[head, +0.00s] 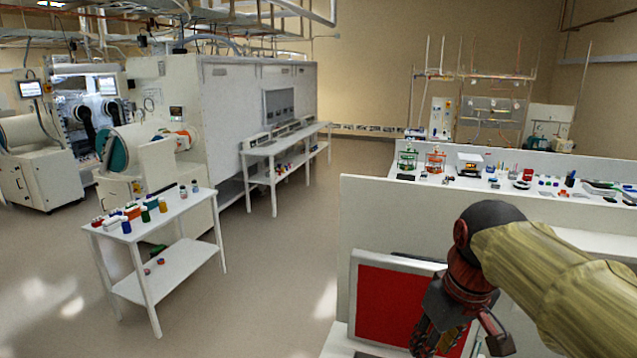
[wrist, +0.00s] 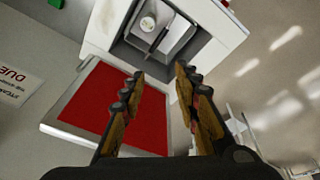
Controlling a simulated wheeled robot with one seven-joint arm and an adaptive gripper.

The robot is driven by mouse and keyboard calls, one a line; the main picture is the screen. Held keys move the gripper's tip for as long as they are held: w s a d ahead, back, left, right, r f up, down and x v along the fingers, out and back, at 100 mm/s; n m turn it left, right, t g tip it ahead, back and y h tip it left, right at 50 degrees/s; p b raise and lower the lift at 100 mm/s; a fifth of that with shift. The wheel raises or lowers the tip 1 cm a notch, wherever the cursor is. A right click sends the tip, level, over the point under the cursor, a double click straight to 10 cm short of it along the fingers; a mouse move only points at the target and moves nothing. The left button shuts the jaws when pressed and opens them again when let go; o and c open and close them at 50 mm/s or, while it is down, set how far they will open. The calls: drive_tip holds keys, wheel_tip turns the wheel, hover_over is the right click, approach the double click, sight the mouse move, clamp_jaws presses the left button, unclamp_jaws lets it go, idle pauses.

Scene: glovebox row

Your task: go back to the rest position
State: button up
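My gripper (head: 462,340) is at the lower right of the head view, at the end of my arm, in front of a red panel. In the wrist view my gripper (wrist: 160,78) has its two fingers apart, with a clear gap between them. Nothing is held between the fingers. The fingertips overlap part of the red panel and the edge of a white box beyond it. The lower edge of the head view cuts off part of the gripper.
The red panel (head: 390,308) has a light frame; it also shows in the wrist view (wrist: 122,112). The white box (wrist: 112,22) has a grey recess holding a small round item and a dark stick. A white cart (head: 178,208) with bottles stands left. Open floor (head: 280,260) lies between.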

drive_tip(key=s+f+m+t+b, duration=0.2)
drive_tip(key=s+f+b, duration=0.6)
drive_tip(key=s+f, duration=0.5)
wheel_tip(320, 180, down, 4)
drive_tip(key=shift+a+f+m+t, duration=0.1)
drive_tip(key=shift+a+m+t, duration=0.3)
drive_tip(key=shift+m, duration=0.4)
